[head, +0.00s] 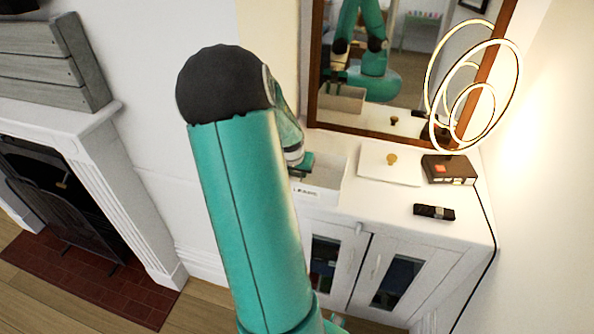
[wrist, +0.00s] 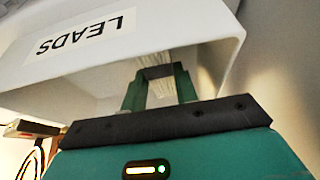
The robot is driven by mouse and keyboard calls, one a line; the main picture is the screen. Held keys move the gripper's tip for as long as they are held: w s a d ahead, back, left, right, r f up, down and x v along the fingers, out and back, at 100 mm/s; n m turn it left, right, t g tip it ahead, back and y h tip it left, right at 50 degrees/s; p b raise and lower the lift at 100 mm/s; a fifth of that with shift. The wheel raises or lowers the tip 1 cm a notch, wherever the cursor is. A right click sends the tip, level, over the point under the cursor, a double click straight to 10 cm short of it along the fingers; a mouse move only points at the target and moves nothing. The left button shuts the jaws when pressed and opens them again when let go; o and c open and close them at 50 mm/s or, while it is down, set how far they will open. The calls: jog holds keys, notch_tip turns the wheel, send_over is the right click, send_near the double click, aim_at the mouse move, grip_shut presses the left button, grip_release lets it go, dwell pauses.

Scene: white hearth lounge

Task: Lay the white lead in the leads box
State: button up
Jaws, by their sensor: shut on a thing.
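The leads box (head: 343,184) is a white open box on the white cabinet, with a LEADS label on its front. In the wrist view the box (wrist: 205,52) appears upside down, its labelled wall close by. My gripper (wrist: 160,76) is shut on the white lead (wrist: 161,91), a pale ribbed bundle with a dark part between the green fingers. The fingers are at the box, apparently within its opening; I cannot tell how deep. In the head view my gripper (head: 301,167) is at the box's left side, and my arm hides part of it. The lead is not distinguishable there.
Right of the box lies a white panel with a brass knob (head: 391,160). A dark brown box (head: 448,169) stands by a lit ring lamp (head: 478,92), with a black cable over the edge. A small black object (head: 434,212) lies in front. A mirror (head: 400,85) rises behind.

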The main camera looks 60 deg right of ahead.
jog(key=shift+f, duration=0.35)
jog(key=o, duration=1.1)
jog(key=shift+r, duration=0.3)
jog(key=v, duration=1.2)
jog(key=shift+d+r, duration=0.1)
jog(key=shift+r, duration=0.05)
